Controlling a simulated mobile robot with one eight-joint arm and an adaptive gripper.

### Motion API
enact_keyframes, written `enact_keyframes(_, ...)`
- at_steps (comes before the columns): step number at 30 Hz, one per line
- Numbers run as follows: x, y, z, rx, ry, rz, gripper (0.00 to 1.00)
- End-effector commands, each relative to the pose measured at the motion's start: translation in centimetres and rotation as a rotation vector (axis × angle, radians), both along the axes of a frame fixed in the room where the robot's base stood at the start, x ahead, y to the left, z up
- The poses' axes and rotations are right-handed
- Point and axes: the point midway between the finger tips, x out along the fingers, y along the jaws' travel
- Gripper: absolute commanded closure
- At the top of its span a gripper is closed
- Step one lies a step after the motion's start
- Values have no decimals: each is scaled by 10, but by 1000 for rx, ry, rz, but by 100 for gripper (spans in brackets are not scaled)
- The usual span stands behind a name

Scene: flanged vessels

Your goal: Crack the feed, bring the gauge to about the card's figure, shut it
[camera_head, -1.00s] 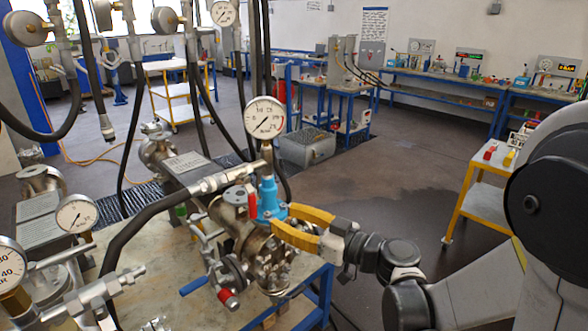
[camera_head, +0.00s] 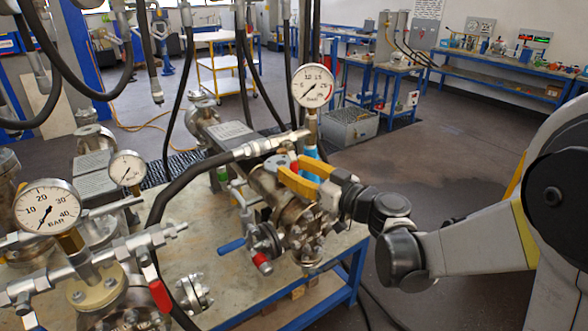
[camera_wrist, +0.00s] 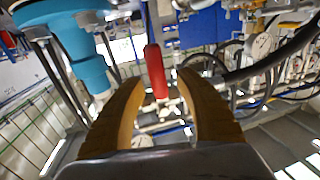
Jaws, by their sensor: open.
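The round white gauge (camera_head: 313,86) stands upright above a cyan fitting (camera_head: 310,151) on the flanged vessel. Its needle points to the lower left. A red lever handle (camera_head: 293,161) is beside the fitting. My gripper (camera_head: 289,169), with yellow fingers, is open at the lever and partly hides the fitting. In the wrist view the red handle (camera_wrist: 156,72) hangs between the fingertips (camera_wrist: 161,77), with a gap on both sides. The cyan fitting (camera_wrist: 78,45) is left of the fingers there. I cannot make out the card.
A larger gauge in BAR (camera_head: 46,206) and a smaller gauge (camera_head: 127,168) stand at the left. A black hose (camera_head: 185,180) runs across the bench to the vessel. Open floor (camera_head: 440,150) lies at the right.

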Motion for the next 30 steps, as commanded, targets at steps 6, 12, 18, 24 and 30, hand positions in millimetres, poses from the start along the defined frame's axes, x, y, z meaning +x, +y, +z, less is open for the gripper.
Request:
enact_keyframes(6,0,0,0,0,0,0,95)
enact_keyframes(12,-1,0,0,9,6,0,100)
enact_keyframes(18,-6,8,-1,173,117,1,100)
enact_keyframes(24,-8,10,2,224,151,0,100)
enact_keyframes(30,-8,10,2,222,150,0,70)
